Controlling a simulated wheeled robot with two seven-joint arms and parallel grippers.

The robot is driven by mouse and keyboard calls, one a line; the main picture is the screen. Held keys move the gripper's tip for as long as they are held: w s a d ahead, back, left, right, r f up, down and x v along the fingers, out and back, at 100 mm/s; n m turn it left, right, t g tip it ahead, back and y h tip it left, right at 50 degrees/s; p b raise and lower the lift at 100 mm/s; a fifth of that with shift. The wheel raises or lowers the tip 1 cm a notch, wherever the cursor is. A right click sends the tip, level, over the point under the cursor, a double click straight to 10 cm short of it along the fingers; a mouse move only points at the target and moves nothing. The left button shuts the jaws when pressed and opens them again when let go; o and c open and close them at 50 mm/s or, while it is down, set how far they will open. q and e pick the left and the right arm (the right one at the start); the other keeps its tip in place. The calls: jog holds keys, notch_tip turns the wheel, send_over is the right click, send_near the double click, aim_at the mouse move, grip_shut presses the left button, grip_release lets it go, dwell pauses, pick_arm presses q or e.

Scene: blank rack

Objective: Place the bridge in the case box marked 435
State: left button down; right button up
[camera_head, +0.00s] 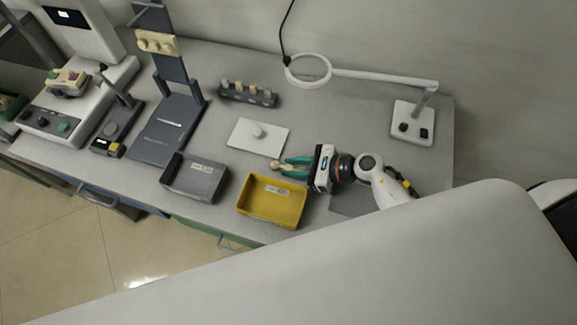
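My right gripper (281,167) reaches in from the right, low over the bench, with teal fingers pointing left. A small cream piece (280,168), which looks like the bridge, sits between its fingertips, and the fingers seem closed on it. It is above and behind the yellow case box (272,217), not over its inside. A dark grey case box (190,192) stands to the left of the yellow one. Both boxes look empty apart from a small white label each; the numbers are too small to read. My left gripper is not in view.
A white plate with a knob (243,140) lies behind the boxes. A dark rack with several pegs (247,94) stands further back. A magnifier lamp (412,118) stands at the back right. A dark stand (163,138) and white machines (53,114) fill the left.

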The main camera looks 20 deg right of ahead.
grip_shut()
jog(key=shift+r, duration=0.1)
notch_tip(320, 180, up, 10)
notch_tip(320, 180, up, 13)
send_over(294, 169)
jog(key=d, duration=0.5)
jog(key=shift+s+m+t, duration=0.1)
jog(key=shift+m+t, duration=0.2)
